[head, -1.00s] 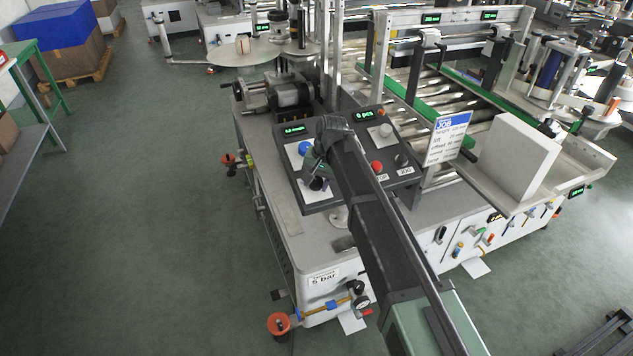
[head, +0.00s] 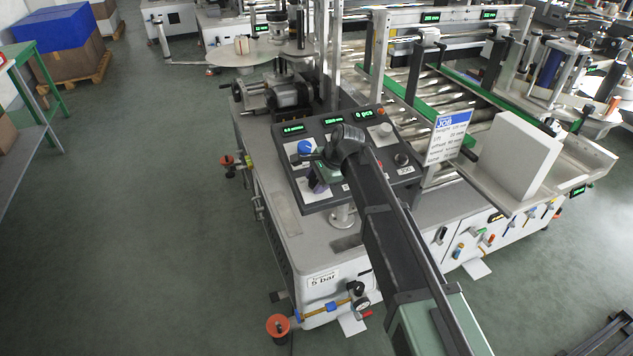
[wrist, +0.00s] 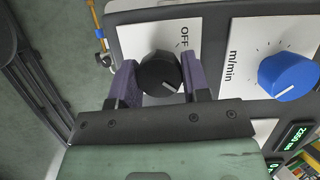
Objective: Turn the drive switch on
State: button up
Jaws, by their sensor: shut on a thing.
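The drive switch is a black round knob (wrist: 160,73) with a light pointer line, on a white plate marked OFF in the wrist view. Its pointer line slants toward the lower right of that view, away from the OFF print. My gripper (wrist: 157,84) has its two purple fingers on either side of the knob, shut on it. In the head view my gripper (head: 318,182) is at the lower left of the dark control panel (head: 350,185), and my wrist hides most of the switch there.
A blue knob (wrist: 287,76) on a plate marked m/min sits right beside the switch; it also shows in the head view (head: 305,147). Lit green displays (head: 364,115) line the panel's top. A white job card (head: 447,137) stands at the panel's right.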

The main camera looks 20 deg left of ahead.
jog(key=shift+m, duration=0.6)
jog(key=o, duration=0.9)
jog(key=p+v, duration=0.9)
jog(key=v, duration=0.2)
jog(key=shift+s+d+f, duration=0.1)
jog(key=shift+s, duration=0.05)
